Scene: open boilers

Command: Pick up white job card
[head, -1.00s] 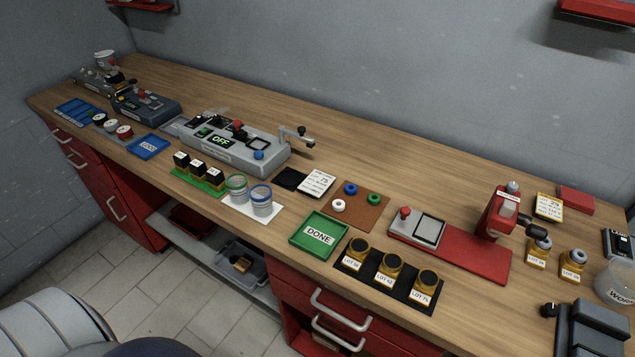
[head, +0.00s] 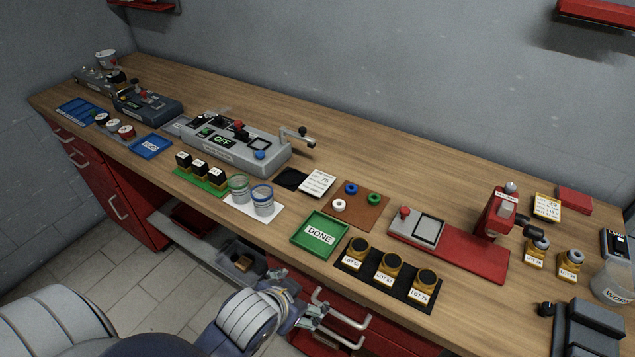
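A white job card (head: 318,183) with printed lines and a large number lies on the bench, beside a small black pad (head: 291,179). A second card (head: 547,207), white with a yellow border, is at the right near the red press. My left gripper (head: 314,312) is low at the front of the bench, by the red drawers and well below the white card. It holds nothing that I can see, and its finger opening is unclear at this size. My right gripper is not in view.
A grey OFF machine (head: 232,147) stands left of the card. A brown mat (head: 362,213) with coloured rings lies to its right. A green DONE tray (head: 300,234) and black lot holder (head: 397,291) line the front edge. Drawer handles (head: 341,304) stick out near the gripper.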

